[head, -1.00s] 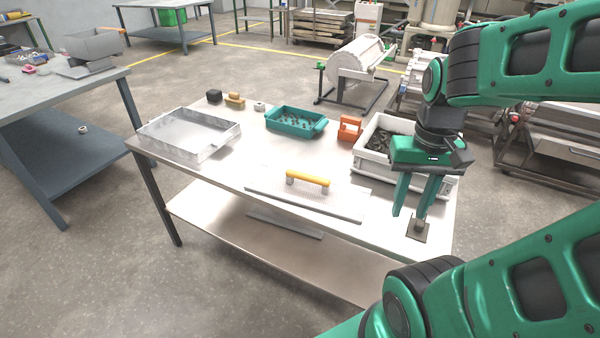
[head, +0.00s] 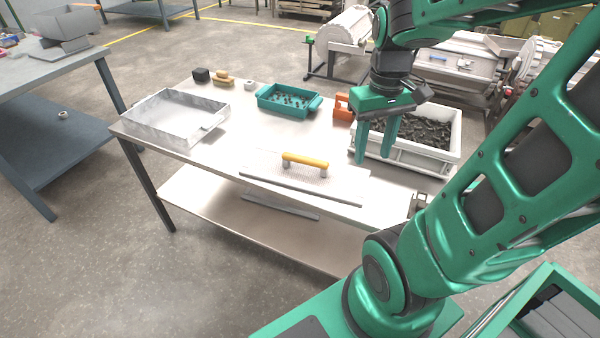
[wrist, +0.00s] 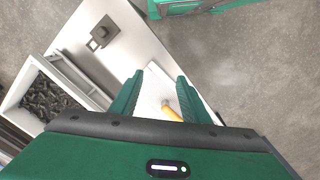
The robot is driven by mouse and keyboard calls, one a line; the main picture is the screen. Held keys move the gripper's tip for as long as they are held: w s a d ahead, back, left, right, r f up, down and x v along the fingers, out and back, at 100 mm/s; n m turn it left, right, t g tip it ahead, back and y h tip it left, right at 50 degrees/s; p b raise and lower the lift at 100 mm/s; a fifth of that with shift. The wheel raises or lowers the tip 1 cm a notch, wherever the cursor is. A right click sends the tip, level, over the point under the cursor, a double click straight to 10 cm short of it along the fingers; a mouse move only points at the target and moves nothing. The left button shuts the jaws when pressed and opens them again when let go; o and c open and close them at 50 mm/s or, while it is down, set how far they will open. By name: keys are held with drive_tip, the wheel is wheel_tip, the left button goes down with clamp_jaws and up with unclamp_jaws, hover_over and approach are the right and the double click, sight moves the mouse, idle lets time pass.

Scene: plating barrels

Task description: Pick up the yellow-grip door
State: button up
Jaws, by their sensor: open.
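The door is a flat, pale perforated panel (head: 335,185) with a yellow grip (head: 305,160) standing on two posts. It lies flat near the front edge of the metal table. My gripper (head: 373,155) is open and empty, fingers pointing down, above the table to the right of the yellow grip and in front of the white crate. In the wrist view the yellow grip (wrist: 171,112) shows between and beyond my fingers (wrist: 153,95), partly hidden by the gripper body.
A white crate (head: 405,165) of dark parts stands at the table's right, beside an orange object (head: 342,107). A teal tray (head: 262,103), a clear bin (head: 150,135) and small blocks (head: 201,75) stand farther back and left. The table (head: 225,155) is bare left of the door.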

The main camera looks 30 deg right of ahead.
drive_tip(key=w+a+f+n, duration=0.15)
drive_tip(key=w+n, duration=0.35)
drive_tip(key=w, duration=0.6)
drive_tip(key=n, duration=0.6)
hover_over(305, 158)
drive_tip(key=f, duration=0.6)
drive_tip(key=shift+a+f, duration=0.2)
wheel_tip(305, 158, down, 4)
drive_tip(key=shift+f, duration=0.25)
drive_tip(key=shift+d+f, duration=0.15)
drive_tip(key=shift+f, duration=1.3)
drive_tip(key=shift+d+f, duration=0.1)
drive_tip(key=shift+f, duration=1.35)
clamp_jaws()
